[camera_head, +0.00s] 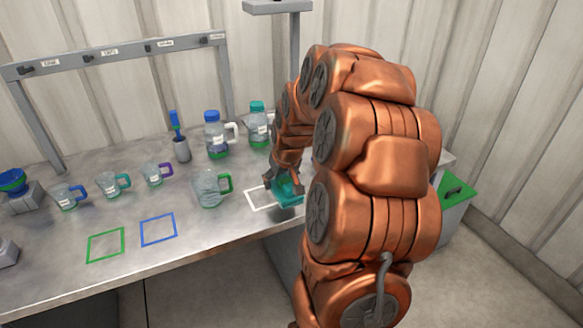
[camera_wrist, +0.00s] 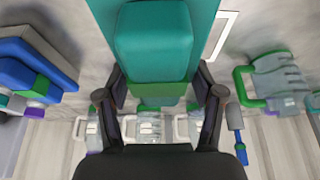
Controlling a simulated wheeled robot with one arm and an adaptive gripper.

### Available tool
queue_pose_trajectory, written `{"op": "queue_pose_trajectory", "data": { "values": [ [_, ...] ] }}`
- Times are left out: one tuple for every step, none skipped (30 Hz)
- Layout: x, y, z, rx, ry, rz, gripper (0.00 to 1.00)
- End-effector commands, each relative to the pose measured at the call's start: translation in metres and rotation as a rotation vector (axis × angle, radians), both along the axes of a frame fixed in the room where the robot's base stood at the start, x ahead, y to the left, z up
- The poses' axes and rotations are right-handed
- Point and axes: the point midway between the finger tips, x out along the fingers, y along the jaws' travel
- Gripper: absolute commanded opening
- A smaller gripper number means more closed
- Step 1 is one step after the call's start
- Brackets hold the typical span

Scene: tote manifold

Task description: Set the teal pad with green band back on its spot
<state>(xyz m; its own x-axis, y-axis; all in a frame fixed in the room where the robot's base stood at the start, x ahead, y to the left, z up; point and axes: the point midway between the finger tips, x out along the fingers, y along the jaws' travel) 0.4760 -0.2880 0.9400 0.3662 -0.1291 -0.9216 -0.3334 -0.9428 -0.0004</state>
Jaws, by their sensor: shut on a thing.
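The teal pad (camera_head: 289,194) is in my gripper (camera_head: 283,184), near the right front part of the bench. In the wrist view the pad (camera_wrist: 154,45) has a green band (camera_wrist: 158,93) across its near end, and my gripper (camera_wrist: 159,88) has one finger on each side there. A white square outline (camera_head: 254,200) is marked on the bench, and the pad covers its right part from the head camera. The outline's edge also shows beside the pad in the wrist view (camera_wrist: 221,36). I cannot tell whether the pad touches the bench.
A green-handled jug (camera_head: 209,189) stands just left of the white outline. Behind are a blue-capped bottle (camera_head: 215,135), a teal-capped bottle (camera_head: 258,126) and a brush holder (camera_head: 181,149). Green (camera_head: 106,260) and blue (camera_head: 158,243) outlines are empty. A green-lidded bin (camera_head: 455,205) stands right.

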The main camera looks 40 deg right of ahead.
Motion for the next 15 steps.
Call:
{"op": "queue_pose_trajectory", "data": {
  "values": [
    [0.003, -0.007, 0.0, 0.002, 0.003, -0.002, 0.11],
    [0.005, -0.01, -0.001, 0.003, 0.003, -0.002, 0.11],
    [0.008, -0.016, -0.001, 0.002, 0.004, -0.002, 0.11],
    [0.01, -0.02, -0.001, 0.002, 0.003, -0.002, 0.11],
    [0.013, -0.024, -0.001, 0.0, 0.001, -0.001, 0.11],
    [0.015, -0.029, -0.001, -0.002, 0.001, -0.001, 0.11],
    [0.017, -0.033, -0.002, -0.002, 0.001, -0.001, 0.11],
    [0.02, -0.036, -0.003, 0.0, 0.001, 0.0, 0.11],
    [0.022, -0.04, -0.004, 0.002, 0.003, 0.0, 0.11],
    [0.024, -0.044, -0.005, 0.003, 0.002, 0.0, 0.11],
    [0.026, -0.048, -0.005, 0.002, 0.002, -0.001, 0.11],
    [0.029, -0.053, -0.005, 0.0, 0.001, 0.0, 0.11],
    [0.031, -0.057, -0.004, 0.0, 0.0, 0.0, 0.11],
    [0.034, -0.061, -0.005, 0.0, 0.0, 0.0, 0.11],
    [0.036, -0.065, -0.006, 0.002, 0.002, 0.0, 0.11]
  ]
}}
